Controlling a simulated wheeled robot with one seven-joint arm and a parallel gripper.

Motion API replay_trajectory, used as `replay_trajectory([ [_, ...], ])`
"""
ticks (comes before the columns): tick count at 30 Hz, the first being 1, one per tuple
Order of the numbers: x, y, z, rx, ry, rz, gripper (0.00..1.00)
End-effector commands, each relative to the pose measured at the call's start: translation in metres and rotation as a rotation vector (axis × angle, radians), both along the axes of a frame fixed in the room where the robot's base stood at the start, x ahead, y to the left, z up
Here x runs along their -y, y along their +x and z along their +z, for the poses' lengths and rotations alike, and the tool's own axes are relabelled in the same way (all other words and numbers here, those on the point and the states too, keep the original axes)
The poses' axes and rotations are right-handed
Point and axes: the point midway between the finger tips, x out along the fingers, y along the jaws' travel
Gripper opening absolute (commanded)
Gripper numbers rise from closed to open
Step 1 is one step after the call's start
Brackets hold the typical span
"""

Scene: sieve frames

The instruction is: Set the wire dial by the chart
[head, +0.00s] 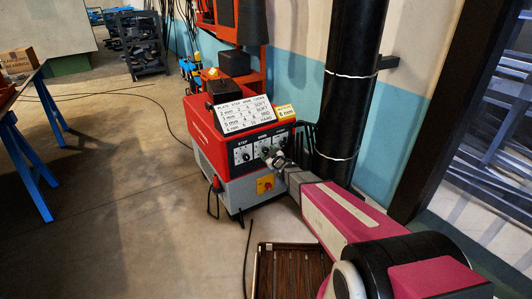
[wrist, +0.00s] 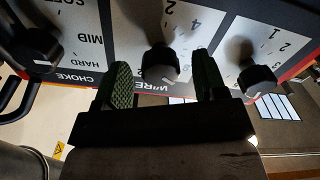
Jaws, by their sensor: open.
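The red and grey welding machine (head: 239,140) has a white panel with three black dials, labelled STEP, WIRE and CHOKE. The white chart (head: 245,113) on its top lists plate, step, wire and choke; its rows are small. A yellow tag (head: 285,112) beside it carries a mm value, perhaps 8. The wrist view is upside down: the wire dial (wrist: 160,63) is in the middle, the choke dial (wrist: 38,50) at left, the step dial (wrist: 257,79) at right. My gripper (wrist: 162,80) is open, its green fingers either side of the wire dial. Contact and the dial's pointer are unclear.
A black pipe (head: 347,90) stands close behind the machine. A slatted crate (head: 292,270) lies on the floor in front. A blue-legged table (head: 30,150) is at left.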

Motion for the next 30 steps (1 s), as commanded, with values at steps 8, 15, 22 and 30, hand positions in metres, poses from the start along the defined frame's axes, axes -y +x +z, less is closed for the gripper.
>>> replay_trajectory([
  [8, -0.0096, 0.0145, -0.0001, 0.000, 0.000, 0.000, 0.65],
  [15, -0.0094, 0.0139, 0.0000, 0.000, 0.000, 0.000, 0.39],
  [22, -0.0094, 0.0138, 0.0000, -0.001, 0.001, 0.000, 0.16],
  [30, -0.0095, 0.0136, -0.0002, -0.037, 0.055, 0.000, 0.16],
])
